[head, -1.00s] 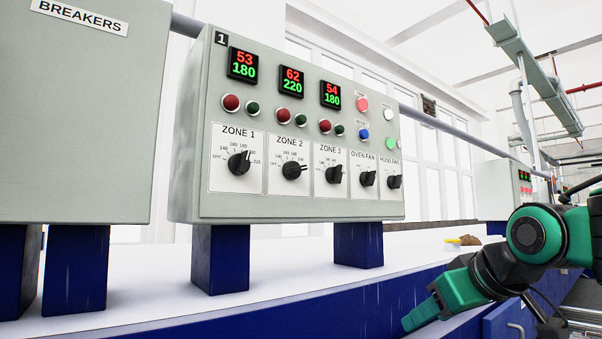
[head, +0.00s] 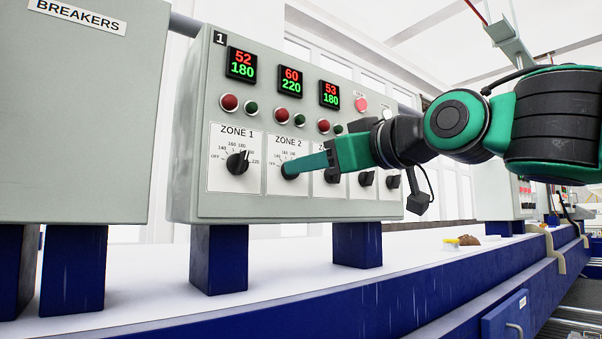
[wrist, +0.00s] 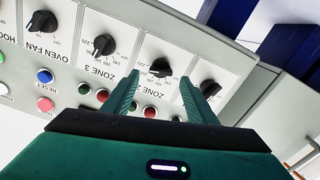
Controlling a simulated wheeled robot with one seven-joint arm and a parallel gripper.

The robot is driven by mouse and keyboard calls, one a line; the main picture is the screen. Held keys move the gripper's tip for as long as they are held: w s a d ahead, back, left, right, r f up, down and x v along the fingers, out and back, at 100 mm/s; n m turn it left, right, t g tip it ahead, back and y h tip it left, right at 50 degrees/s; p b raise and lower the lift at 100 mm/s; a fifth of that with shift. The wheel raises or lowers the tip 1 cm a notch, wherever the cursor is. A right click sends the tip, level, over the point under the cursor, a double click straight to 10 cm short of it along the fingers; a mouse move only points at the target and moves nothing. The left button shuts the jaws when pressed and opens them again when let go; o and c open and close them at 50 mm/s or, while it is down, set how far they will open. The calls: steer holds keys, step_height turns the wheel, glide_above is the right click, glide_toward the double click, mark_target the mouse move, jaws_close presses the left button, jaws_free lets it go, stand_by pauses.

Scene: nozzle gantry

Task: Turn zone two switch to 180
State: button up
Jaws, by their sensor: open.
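The zone 2 switch is a black knob (wrist: 160,67) on a white label plate. In the wrist view it sits between and just beyond the two open fingers of my gripper (wrist: 160,79), nothing held. In the head view my green gripper (head: 290,169) reaches in from the right and hides this knob. Its label plate (head: 283,143) still shows. The zone 2 display (head: 290,79) reads 60 in red above 220 in green. Whether the fingers touch the knob I cannot tell.
The zone 1 knob (head: 237,162) is close on the left, the zone 3 knob (wrist: 103,45) on the other side. Red and green buttons (head: 281,115) sit above the knobs. The breaker box (head: 75,120) stands at the far left.

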steer(key=shift+x, duration=2.1)
steer(key=c, duration=1.1)
